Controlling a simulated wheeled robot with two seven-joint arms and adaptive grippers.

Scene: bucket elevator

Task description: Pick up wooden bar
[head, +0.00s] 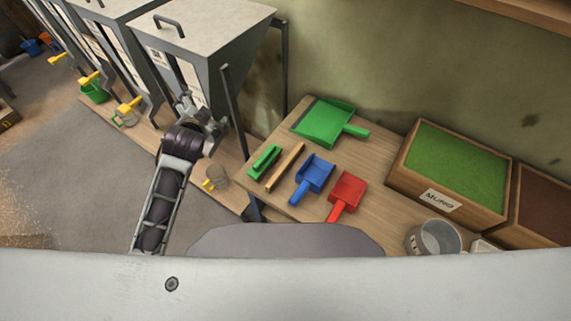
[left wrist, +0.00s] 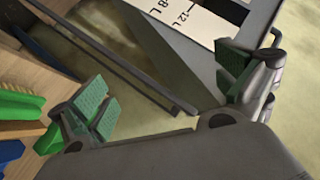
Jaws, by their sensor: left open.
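The wooden bar (head: 285,167) is a slim light-brown stick lying on the wooden table, between a green brush (head: 265,162) and a blue scoop (head: 314,174). My left gripper (head: 204,116) is up and left of the bar, in front of a grey metal hopper, well apart from the bar. In the left wrist view its two green-padded fingers (left wrist: 170,88) are spread wide with nothing between them. There the green brush shows at the left edge (left wrist: 18,104); I cannot clearly make out the bar. My right gripper is not in view.
A red scoop (head: 347,193) and a green dustpan (head: 324,122) lie on the table (head: 283,204). A crate marked MUNG (head: 402,183) and a metal pot (head: 436,238) stand to the right. The grey hopper (head: 205,45) and its dark leg are close to my left gripper.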

